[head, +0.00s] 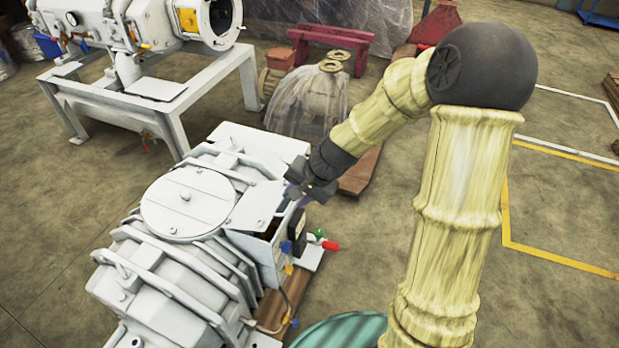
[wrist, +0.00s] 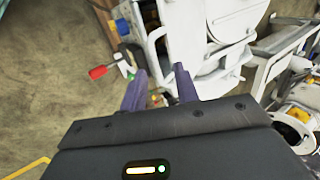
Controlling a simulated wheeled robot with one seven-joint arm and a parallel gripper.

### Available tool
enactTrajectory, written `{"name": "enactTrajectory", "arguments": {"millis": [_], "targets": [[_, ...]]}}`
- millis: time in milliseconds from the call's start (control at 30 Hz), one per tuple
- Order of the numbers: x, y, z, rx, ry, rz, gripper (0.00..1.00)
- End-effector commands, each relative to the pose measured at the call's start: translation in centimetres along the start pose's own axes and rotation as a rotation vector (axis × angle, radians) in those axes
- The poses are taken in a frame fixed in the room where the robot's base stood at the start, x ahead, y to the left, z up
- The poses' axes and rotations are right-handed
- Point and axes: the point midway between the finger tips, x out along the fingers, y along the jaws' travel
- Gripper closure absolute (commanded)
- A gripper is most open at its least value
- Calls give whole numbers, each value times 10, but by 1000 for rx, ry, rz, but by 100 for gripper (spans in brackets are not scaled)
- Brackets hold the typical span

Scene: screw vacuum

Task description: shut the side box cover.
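The side box (head: 262,250) is on the right end of a white ribbed vacuum machine (head: 160,255). Its flat white cover (head: 257,206) stands open and tilted, and a dark gap shows below it. My gripper (head: 291,203) is just right of the cover, above the box's edge. In the wrist view my gripper (wrist: 160,86) has its two purple fingers apart with nothing held between them. A curved white handle-like piece (wrist: 153,50) lies just beyond the fingertips. I cannot tell whether a finger touches the cover.
Red (head: 331,246) and green knobs stick out beside the box. A white frame (head: 160,100) with another machine stands behind at the left. A plastic-wrapped object (head: 312,103) is behind my gripper. Bare floor (head: 560,210) lies to the right.

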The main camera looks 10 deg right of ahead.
Motion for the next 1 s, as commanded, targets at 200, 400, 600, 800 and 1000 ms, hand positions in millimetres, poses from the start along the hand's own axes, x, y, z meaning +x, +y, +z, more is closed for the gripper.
{"name": "enactTrajectory", "arguments": {"millis": [200, 400, 600, 800, 1000], "targets": [[-36, -2, 0, 0, 4, 0, 69], [-77, -3, 0, -2, 2, 0, 69], [-117, -3, 1, -4, 2, 1, 69], [-152, -3, 2, -6, 1, 1, 69], [-167, -2, 2, -6, -3, 0, 69]]}}
